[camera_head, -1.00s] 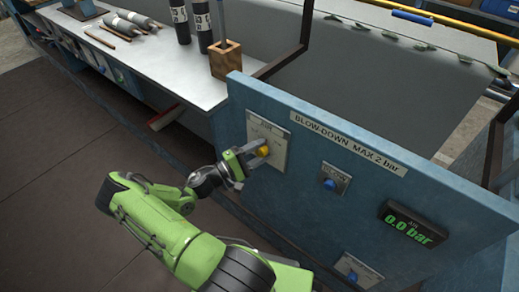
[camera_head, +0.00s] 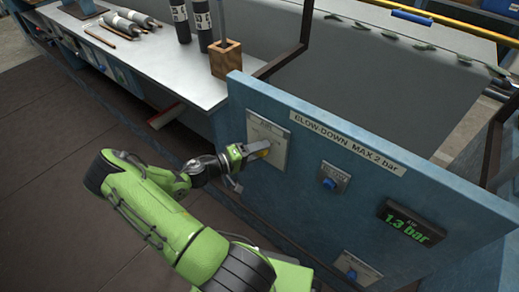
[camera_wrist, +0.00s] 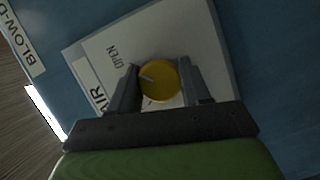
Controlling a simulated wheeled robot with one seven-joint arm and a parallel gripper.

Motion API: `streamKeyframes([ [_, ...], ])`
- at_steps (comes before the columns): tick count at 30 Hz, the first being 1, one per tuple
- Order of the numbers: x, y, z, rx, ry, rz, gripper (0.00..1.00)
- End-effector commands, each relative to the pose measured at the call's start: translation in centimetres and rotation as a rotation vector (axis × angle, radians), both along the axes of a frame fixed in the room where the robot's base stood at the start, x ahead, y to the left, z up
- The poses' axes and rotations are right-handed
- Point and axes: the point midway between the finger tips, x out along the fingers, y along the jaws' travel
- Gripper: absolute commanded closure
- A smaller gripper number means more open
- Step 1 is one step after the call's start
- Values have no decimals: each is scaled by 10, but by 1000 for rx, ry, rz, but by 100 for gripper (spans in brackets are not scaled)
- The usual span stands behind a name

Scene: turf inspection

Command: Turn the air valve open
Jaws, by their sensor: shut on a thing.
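The air valve is a round yellow knob (camera_wrist: 160,82) on a pale plate (camera_wrist: 196,38) marked AIR and OPEN, fixed to the blue panel. In the head view the plate (camera_head: 272,135) is at the panel's left end and my gripper partly covers the knob. My gripper (camera_head: 262,150) is shut on the knob, and the wrist view shows one finger on each side of it (camera_wrist: 160,88). A pale pointer line shows on the knob's face. The dark display (camera_head: 411,224) at the right reads 1.3 bar in green.
The blue panel (camera_head: 440,200) carries a label, BLOW-DOWN MAX 2 bar (camera_head: 347,143), a blue button (camera_head: 329,183) and a lower blue button (camera_head: 352,274). A wooden block (camera_head: 225,60) and dark cylinders (camera_head: 181,22) stand on the grey bench behind. The floor at left is clear.

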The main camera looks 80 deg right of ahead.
Motion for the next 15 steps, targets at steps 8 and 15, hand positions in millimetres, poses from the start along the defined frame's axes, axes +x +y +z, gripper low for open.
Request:
streamKeyframes([
  [8,3,-3,6,-21,-10,13,83],
  [15,4,-4,6,-22,-10,14,45],
])
